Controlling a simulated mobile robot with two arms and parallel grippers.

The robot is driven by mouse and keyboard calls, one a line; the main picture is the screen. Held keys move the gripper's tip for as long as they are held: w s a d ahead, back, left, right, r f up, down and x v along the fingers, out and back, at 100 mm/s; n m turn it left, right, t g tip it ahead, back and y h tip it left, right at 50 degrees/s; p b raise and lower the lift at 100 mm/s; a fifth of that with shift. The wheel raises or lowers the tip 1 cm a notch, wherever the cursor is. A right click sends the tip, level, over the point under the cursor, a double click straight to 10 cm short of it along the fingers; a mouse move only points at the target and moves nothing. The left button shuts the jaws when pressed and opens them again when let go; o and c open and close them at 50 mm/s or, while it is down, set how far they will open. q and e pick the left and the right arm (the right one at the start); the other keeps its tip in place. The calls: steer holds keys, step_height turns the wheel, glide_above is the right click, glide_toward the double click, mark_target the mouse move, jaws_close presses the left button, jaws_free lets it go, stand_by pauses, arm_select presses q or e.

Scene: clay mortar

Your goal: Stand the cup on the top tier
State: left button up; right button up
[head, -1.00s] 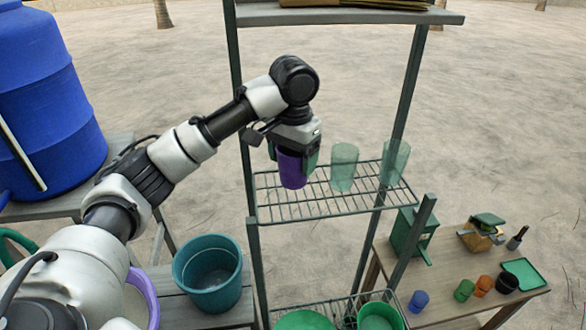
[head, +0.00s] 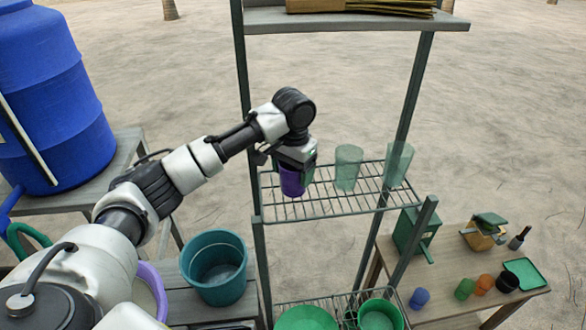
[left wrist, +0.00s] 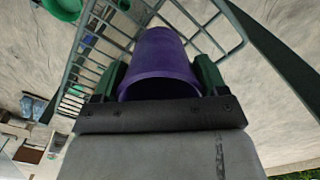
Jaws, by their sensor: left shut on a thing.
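The purple cup (head: 292,183) is upright in my left gripper (head: 296,168), which is shut on it. The cup is over the left part of the upper wire tier (head: 330,205). I cannot tell whether its base touches the wires. In the left wrist view the purple cup (left wrist: 160,62) sits between the green fingers, with the wire tier (left wrist: 212,35) around and below it. My right gripper is not in view.
Two clear greenish glasses (head: 348,167) (head: 397,163) stand on the tier right of the cup. A wooden shelf (head: 350,20) is above, and green bowls (head: 305,318) are below. Rack posts (head: 243,90) rise nearby. The tier's front strip is clear.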

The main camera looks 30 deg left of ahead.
arm_select(q)
steer(key=o, duration=0.9)
steer(key=shift+r, duration=0.45)
step_height(320, 180, up, 7)
steer(key=shift+f+b, duration=0.1)
steer(key=shift+b, duration=1)
